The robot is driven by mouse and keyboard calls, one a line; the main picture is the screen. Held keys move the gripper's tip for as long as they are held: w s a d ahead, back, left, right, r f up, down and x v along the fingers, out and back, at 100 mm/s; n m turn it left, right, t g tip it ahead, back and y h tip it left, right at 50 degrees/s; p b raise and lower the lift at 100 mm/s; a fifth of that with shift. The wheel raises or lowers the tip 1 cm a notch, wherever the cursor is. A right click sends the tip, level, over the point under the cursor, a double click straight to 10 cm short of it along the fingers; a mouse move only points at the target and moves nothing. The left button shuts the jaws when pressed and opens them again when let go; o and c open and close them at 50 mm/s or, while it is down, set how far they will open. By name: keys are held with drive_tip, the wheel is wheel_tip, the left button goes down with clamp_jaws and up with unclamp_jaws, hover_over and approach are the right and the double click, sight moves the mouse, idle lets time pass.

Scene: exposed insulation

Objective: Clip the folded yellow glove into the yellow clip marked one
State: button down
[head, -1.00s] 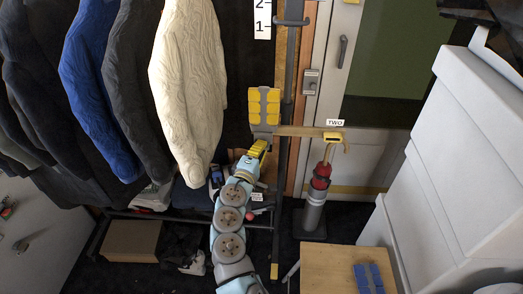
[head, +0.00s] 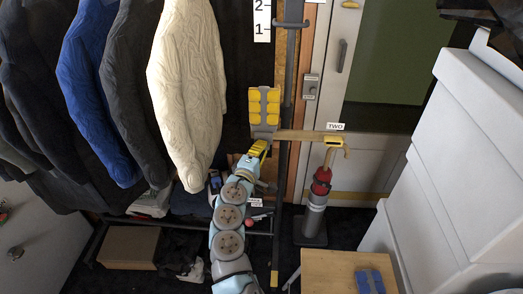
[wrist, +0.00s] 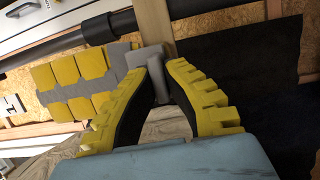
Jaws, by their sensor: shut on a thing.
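A grey piece with rows of yellow pads, which looks like the folded glove, stands upright above my gripper (head: 262,143) in the head view (head: 264,108). In the wrist view the glove (wrist: 82,82) is left of the fingers. My gripper (wrist: 163,72) has yellow ribbed fingers with black pads, and they are shut on the glove's grey lower end. A wooden bar runs right from behind the glove to a yellow clip (head: 333,139), under a label reading TWO (head: 335,127). No clip marked one can be made out; a small label (head: 256,202) beside my arm is unreadable.
A dark upright post (head: 286,100) stands just right of the glove. A cream sweater (head: 187,90) and other garments hang at left. A red and grey cylinder (head: 317,205) stands on the floor below the clip. White drawers (head: 455,160) fill the right, beside a wooden top (head: 335,270).

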drive_tip(key=shift+w, duration=0.1)
drive_tip(key=c, duration=1.2)
unclamp_jaws()
drive_tip(key=shift+o, duration=0.2)
drive_tip(key=v, duration=1.2)
